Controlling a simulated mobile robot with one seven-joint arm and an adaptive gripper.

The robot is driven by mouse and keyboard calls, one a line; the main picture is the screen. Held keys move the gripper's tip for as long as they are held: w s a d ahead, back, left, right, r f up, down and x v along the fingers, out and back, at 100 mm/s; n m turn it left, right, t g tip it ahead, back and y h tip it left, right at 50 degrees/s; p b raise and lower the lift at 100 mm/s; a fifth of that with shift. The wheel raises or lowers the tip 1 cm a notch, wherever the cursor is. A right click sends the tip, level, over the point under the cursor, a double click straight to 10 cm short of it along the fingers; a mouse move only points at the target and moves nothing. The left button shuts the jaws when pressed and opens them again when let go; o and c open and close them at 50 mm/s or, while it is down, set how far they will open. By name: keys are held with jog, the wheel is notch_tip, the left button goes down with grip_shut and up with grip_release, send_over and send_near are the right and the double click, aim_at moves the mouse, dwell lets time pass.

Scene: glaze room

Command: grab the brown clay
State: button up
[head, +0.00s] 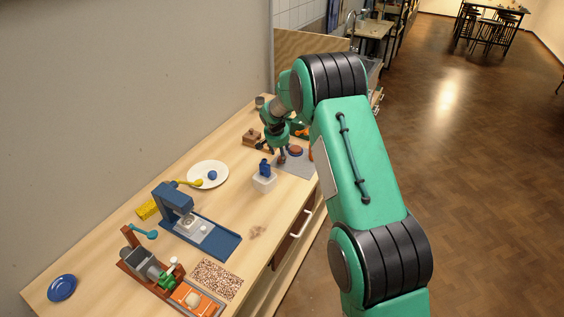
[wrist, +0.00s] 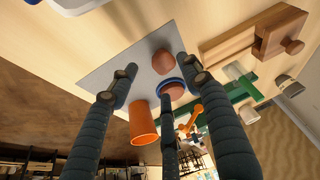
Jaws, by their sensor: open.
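A rounded brown lump, which looks like the brown clay (wrist: 163,61), sits on a grey mat (wrist: 112,77) in the wrist view. In the head view the mat (head: 303,168) lies at the far end of the counter, and the lump is hard to tell apart beneath my gripper (head: 280,153). In the wrist view my gripper (wrist: 160,78) is open. Its fingers spread around the lump's side of the mat, and nothing shows held between them. A second reddish-brown piece (wrist: 175,91) shows in a blue-rimmed dish beside the lump, partly behind the middle finger.
An orange cup (wrist: 143,123) stands close to the fingers. A wooden block with a knob (wrist: 268,35) and a green object (wrist: 230,92) are to the right. Nearer on the counter are a white block with a blue piece (head: 264,181), a white plate (head: 208,168) and a blue press (head: 175,200).

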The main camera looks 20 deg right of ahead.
jog(key=shift+f, duration=0.1)
jog(key=shift+b+x, duration=0.35)
jog(key=shift+x, duration=2.2)
jog(key=shift+w, duration=0.15)
jog(key=shift+a, duration=0.1)
jog(key=shift+c, duration=0.2)
grip_shut()
